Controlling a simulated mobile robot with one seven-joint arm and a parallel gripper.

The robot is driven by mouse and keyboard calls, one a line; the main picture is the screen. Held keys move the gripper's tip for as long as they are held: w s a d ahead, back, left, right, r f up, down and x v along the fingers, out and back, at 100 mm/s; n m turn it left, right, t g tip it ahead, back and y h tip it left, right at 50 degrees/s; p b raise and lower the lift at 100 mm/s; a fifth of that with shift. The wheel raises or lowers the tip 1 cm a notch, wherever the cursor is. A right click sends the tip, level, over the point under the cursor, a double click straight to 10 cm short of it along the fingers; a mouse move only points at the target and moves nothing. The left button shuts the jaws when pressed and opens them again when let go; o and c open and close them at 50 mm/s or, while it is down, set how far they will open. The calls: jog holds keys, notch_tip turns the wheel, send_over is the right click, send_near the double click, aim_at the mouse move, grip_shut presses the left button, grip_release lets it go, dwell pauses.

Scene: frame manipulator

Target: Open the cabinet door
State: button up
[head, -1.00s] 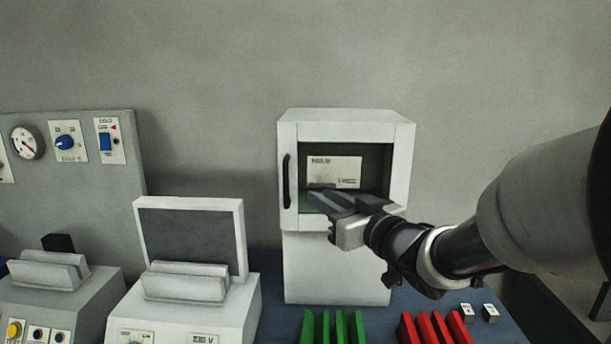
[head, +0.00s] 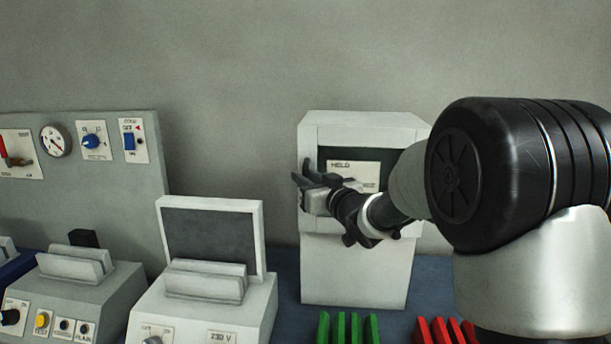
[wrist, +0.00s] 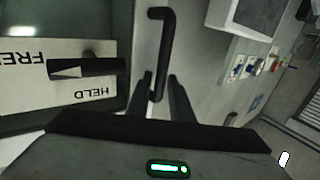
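The white cabinet (head: 355,270) stands against the wall. Its windowed door (head: 325,134) looks shut. The black vertical door handle (head: 308,165) is on the door's left edge and partly covered by my gripper (head: 300,183). In the wrist view the handle (wrist: 166,45) runs down between the two fingertips of my gripper (wrist: 162,82). The fingers are apart, one on each side of the handle, with a gap visible; contact cannot be told. A label plate (wrist: 30,85) reading HELD and partly FREE carries a black pointer (wrist: 90,68) beside the handle.
A white device with a raised dark panel (head: 210,235) stands left of the cabinet. A grey control panel (head: 90,175) is farther left. Green plates (head: 348,328) and red plates (head: 440,332) stand in front.

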jog(key=shift+w+a, duration=0.15)
jog(key=shift+w, duration=0.05)
grip_shut()
jog(key=shift+s, duration=0.2)
